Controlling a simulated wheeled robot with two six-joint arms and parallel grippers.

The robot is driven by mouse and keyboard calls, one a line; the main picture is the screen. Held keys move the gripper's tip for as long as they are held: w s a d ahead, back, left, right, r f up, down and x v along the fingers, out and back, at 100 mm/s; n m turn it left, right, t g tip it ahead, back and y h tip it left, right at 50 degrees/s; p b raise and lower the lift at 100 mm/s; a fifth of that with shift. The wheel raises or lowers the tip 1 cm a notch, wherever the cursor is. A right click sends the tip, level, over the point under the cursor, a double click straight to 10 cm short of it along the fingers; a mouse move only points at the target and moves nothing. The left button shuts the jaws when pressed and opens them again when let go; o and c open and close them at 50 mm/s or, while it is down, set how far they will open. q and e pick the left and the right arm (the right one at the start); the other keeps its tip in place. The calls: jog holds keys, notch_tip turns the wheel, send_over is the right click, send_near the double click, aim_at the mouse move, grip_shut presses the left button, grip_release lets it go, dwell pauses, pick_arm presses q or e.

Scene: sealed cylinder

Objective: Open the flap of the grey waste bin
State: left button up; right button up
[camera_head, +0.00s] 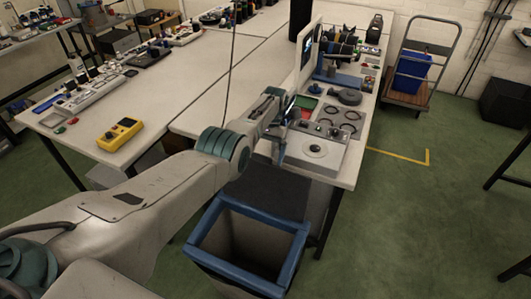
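The grey waste bin (213,267) stands on the floor at the table's front edge, in the lower middle of the head view. It has a blue rim (203,231), and its inside shows through the opening. A dark grey panel (270,190) rises behind the rim; it looks like the flap standing open, though its hinge is not clear. My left arm reaches in from the left, over the table edge. My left gripper (281,147) is above and behind the bin, beside the grey device. Its fingers are too small and overlapped to tell their opening. My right gripper is out of view.
A grey control box (315,151) sits at the table corner, close to my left gripper. A yellow meter (120,134) lies on the left part of the white table (190,92). A trolley with a blue crate (411,71) stands at the back right.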

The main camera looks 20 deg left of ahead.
pick_arm(q)
jog(key=shift+s+a+f, duration=0.1)
jog(key=shift+a+f, duration=0.05)
jog(key=shift+f, duration=0.05)
jog(key=b+v, duration=0.7)
jog(key=v, duration=0.4)
